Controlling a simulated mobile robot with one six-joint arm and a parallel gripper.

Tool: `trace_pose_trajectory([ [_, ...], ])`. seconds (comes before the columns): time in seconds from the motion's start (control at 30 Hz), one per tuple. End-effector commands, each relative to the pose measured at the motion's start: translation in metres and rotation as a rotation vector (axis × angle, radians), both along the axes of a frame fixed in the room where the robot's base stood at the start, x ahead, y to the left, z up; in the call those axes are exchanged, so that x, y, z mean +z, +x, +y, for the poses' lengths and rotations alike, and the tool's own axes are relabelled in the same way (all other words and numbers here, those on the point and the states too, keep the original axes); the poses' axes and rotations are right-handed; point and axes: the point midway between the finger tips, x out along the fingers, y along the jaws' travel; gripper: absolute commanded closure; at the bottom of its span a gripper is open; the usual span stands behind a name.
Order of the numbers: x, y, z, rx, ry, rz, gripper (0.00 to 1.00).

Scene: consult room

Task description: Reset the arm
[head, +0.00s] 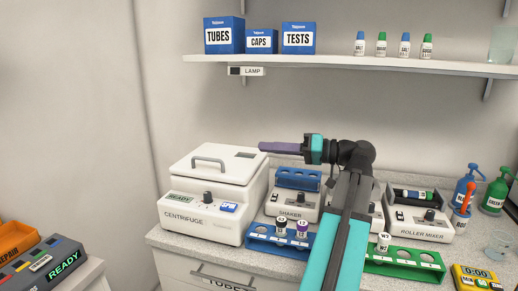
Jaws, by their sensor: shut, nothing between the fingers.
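My gripper (265,147) is shut and empty. Its purple fingers point left, in the air above the right edge of the centrifuge (205,195) and the back of the shaker (285,206). My arm rises from the bottom of the head view, bends at a dark joint and turns left to the gripper. The arm hides part of the counter and part of a device between the shaker and the roller mixer (420,224).
A blue rack (262,240) with vials and a green rack (405,262) stand at the counter's front. Bottles (464,188) and a yellow timer (475,278) are at right.

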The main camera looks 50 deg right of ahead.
Motion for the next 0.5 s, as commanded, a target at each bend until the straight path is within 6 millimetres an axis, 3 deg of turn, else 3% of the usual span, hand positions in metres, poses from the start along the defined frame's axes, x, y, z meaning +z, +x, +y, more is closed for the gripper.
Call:
trace_pose_trajectory([
  [0.5, 0.0002, -0.0064, -0.0019, 0.001, 0.0, 0.0, 1.0],
])
